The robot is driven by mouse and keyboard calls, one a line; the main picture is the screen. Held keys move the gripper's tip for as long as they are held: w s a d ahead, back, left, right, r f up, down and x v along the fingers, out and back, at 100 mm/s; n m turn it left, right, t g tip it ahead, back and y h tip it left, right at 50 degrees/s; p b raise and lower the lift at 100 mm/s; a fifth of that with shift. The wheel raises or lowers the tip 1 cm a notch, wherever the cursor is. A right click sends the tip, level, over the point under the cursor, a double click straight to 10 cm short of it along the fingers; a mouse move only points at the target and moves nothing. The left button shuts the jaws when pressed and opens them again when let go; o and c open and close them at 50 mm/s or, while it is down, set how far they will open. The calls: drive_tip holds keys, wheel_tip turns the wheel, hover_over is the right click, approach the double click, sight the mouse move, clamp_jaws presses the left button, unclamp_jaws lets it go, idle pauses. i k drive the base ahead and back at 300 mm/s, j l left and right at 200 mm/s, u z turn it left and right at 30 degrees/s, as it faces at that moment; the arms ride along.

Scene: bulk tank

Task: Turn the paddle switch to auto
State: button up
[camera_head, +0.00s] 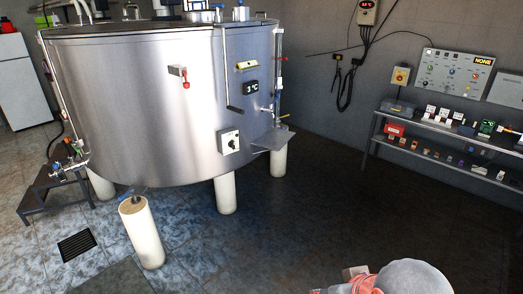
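A white switch box (229,142) with a dark knob sits low on the front of the steel tank (150,110). It may be the paddle switch; its knob setting and markings are too small to read. A grey control panel (455,75) with several knobs and lamps and a label reading "NONE" hangs on the right wall. A yellow box with a red knob (401,76) is beside it. Pale rounded parts at the bottom right edge look like my own arm. I cannot make out my gripper's fingers.
The tank stands on pale cylindrical legs (226,194), with a small side ledge (272,141) at its right. A metal shelf (440,132) with small items lines the right wall. A loose pale post (142,232) and a floor drain (77,246) are at front left. The middle floor is clear.

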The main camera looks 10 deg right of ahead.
sight(231, 143)
drive_tip(key=i+l+u, duration=0.3)
drive_tip(key=i+l, duration=0.15)
drive_tip(key=i, duration=0.15)
drive_tip(key=i+l, duration=0.5)
drive_tip(key=i, duration=0.15)
drive_tip(key=i+l, duration=0.5)
drive_tip(key=i, duration=0.15)
drive_tip(key=i+l, duration=0.5)
drive_tip(key=i, duration=0.15)
